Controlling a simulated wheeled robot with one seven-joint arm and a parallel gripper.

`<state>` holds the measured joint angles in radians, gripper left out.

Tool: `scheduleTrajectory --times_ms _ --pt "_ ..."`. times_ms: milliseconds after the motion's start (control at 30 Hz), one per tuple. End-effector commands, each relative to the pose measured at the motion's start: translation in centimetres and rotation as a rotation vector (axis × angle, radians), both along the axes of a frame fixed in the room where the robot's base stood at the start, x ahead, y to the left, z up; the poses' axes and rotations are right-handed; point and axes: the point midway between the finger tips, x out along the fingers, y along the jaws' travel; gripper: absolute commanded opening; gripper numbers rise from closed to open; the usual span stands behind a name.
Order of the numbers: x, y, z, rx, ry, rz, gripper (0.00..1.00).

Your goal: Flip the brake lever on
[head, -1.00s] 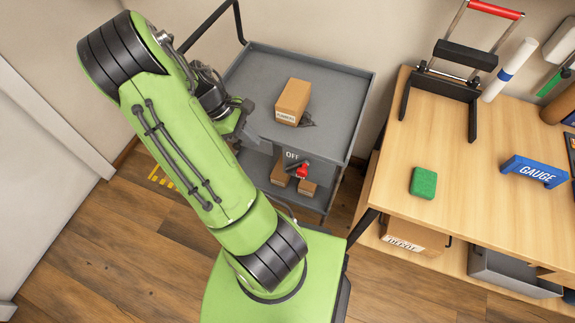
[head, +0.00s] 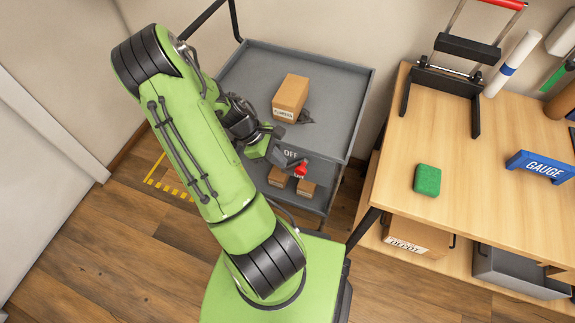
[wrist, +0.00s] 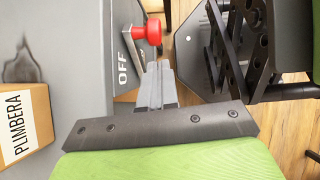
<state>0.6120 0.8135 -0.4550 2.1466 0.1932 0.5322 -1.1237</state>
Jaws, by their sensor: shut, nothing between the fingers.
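In the head view my arm partly hides the gripper beside the lever.
A cardboard box (head: 291,96) sits on the cart's top, and smaller boxes (head: 305,188) are on the shelf below. A wooden workbench (head: 468,177) on the right carries a green block (head: 427,180) and a blue gauge (head: 538,167). Floor left of the cart is open.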

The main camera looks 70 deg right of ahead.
Motion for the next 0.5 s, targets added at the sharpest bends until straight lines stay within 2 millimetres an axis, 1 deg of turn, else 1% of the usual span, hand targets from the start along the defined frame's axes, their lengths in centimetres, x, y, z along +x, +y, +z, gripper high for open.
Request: scheduleTrajectory --times_ms 33,100,200,500 --pt "-0.9 0.0 -0.5 -0.001 0.001 -0.005 0.00" --pt "-1.7 -0.1 -0.9 -0.001 -0.001 -0.004 0.00" --pt "-2.4 -0.1 -1.2 -0.001 -0.001 -0.002 0.00" --pt "-2.6 -0.2 -1.1 -0.001 -0.001 0.000 0.00"
